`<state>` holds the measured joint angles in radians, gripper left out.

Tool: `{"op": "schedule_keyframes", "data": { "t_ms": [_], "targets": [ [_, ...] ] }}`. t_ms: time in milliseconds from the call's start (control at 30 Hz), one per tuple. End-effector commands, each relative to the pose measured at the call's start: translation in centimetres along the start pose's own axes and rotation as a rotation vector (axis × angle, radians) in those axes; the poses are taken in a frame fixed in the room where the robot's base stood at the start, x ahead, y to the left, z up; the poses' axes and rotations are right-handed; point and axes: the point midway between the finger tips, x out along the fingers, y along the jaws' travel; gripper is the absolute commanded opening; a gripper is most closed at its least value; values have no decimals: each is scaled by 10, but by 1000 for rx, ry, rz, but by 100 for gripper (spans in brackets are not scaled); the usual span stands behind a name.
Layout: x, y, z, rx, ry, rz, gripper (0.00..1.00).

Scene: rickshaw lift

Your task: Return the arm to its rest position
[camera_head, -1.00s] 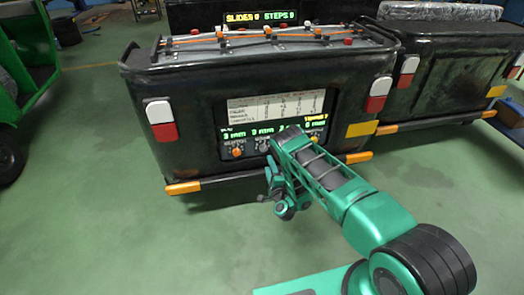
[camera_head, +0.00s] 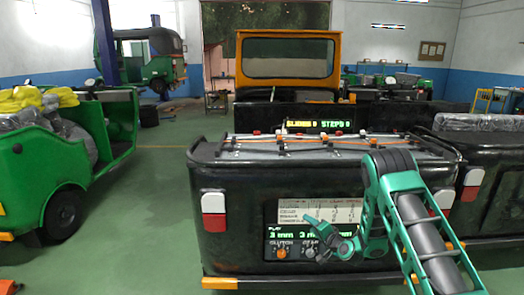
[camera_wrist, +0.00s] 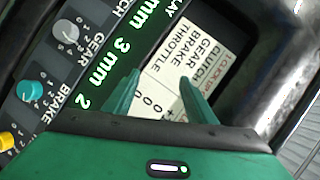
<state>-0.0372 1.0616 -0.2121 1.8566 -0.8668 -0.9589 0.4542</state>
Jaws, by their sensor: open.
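My green arm rises at the right of the head view and bends back down at a dark elbow. My gripper (camera_head: 312,232) is in front of the panel on the black vehicle's rear, pointing left, and hides part of it. In the wrist view my gripper (camera_wrist: 158,80) shows two green fingers spread apart with nothing between them. They overlap the white lookup card (camera_wrist: 190,65) of the panel. The gap to the panel is hard to judge.
The black vehicle rear (camera_head: 235,228) stands close ahead, with thin rods (camera_head: 300,141) and small knobs on top. The panel has an orange knob (camera_head: 281,252), a grey knob (camera_wrist: 66,33) and a teal knob (camera_wrist: 30,91). A green rickshaw (camera_head: 75,150) stands left. Floor (camera_head: 150,190) between is clear.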

Motion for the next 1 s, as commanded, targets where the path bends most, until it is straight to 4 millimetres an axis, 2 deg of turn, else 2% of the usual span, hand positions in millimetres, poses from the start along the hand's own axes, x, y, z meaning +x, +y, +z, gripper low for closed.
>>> {"op": "schedule_keyframes", "data": {
  "t_ms": [33,200,467,767,1000],
  "targets": [
    [-8,-12,-11,-35,-14,19,51],
    [-38,-35,-36,-156,-80,117,51],
    [-107,-57,-73,-306,-171,287,51],
    [-217,-70,-104,-414,-273,506,51],
    [-322,-74,-113,-444,-357,683,51]
  ]
}}
